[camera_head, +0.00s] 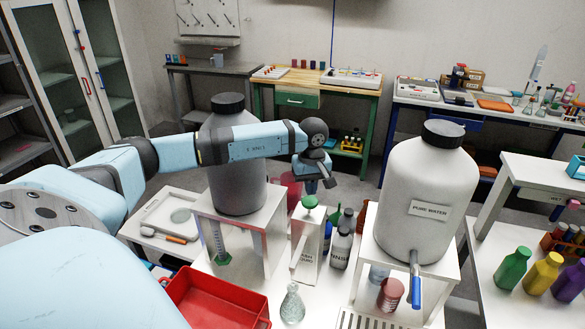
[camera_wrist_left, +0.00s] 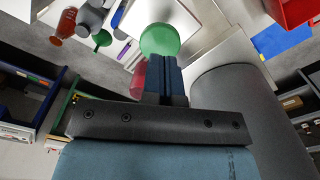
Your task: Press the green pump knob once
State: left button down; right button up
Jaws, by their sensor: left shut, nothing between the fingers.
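The green pump knob (camera_head: 309,201) tops a white hand-soap dispenser (camera_head: 307,240) on the white bench, in the middle of the head view. My left gripper (camera_head: 321,187) reaches in from the left, points down, and is shut and empty just above the knob. In the left wrist view the round green knob (camera_wrist_left: 160,38) lies just beyond the tips of the closed fingers (camera_wrist_left: 164,60), which cover its edge. I cannot tell whether they touch it. My right gripper is not in view.
A large grey jug (camera_head: 236,178) stands left of the dispenser, under my left arm. A white pure-water jug (camera_head: 425,190) with a tap stands to the right. Dark-capped bottles (camera_head: 341,248) stand close beside the dispenser. A red tray (camera_head: 213,297) lies in front.

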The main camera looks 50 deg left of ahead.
pick_arm(q)
notch_tip(320, 180, up, 6)
jog(key=shift+f+p, duration=0.15)
jog(key=shift+p, duration=0.9)
